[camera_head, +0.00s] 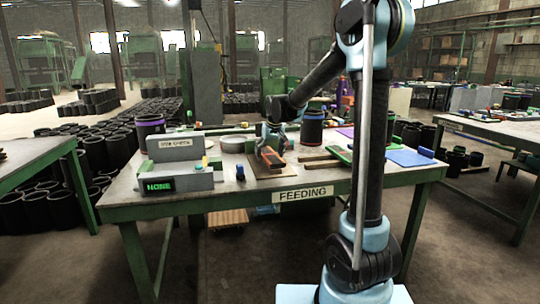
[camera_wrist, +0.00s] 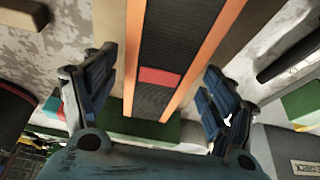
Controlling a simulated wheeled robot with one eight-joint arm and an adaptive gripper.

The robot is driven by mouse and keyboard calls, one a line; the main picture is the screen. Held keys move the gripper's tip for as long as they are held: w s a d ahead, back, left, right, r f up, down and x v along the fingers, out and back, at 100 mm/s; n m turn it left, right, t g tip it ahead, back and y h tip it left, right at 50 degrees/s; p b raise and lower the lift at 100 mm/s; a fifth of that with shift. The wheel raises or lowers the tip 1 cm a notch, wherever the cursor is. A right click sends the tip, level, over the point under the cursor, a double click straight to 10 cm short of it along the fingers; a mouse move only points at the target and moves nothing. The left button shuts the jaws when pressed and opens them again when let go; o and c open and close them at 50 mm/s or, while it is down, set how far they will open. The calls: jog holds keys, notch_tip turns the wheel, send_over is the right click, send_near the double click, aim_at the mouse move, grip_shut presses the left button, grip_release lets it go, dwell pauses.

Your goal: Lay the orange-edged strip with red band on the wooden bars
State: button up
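The orange-edged strip (camera_head: 273,156) lies on a brown board on the table in the head view. In the wrist view its dark middle runs between two orange edges, with a red band (camera_wrist: 160,77) across it. My gripper (camera_head: 267,146) is low over the strip. In the wrist view my gripper (camera_wrist: 160,68) has its fingers apart, one on each side of the strip, with gaps showing between fingers and edges. The wooden bars (camera_head: 320,162) lie on the table just right of the board in the head view.
The brown board (camera_head: 285,171) is near the front edge, above the FEEDING sign. A grey box with a green display (camera_head: 159,185) stands left. A banded black sleeve (camera_head: 312,128) stands behind the bars. A green block (camera_head: 340,153) and blue sheet (camera_head: 410,158) lie right.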

jog(key=v, duration=1.7)
jog(key=shift+a+r, duration=0.15)
jog(key=shift+r, duration=0.1)
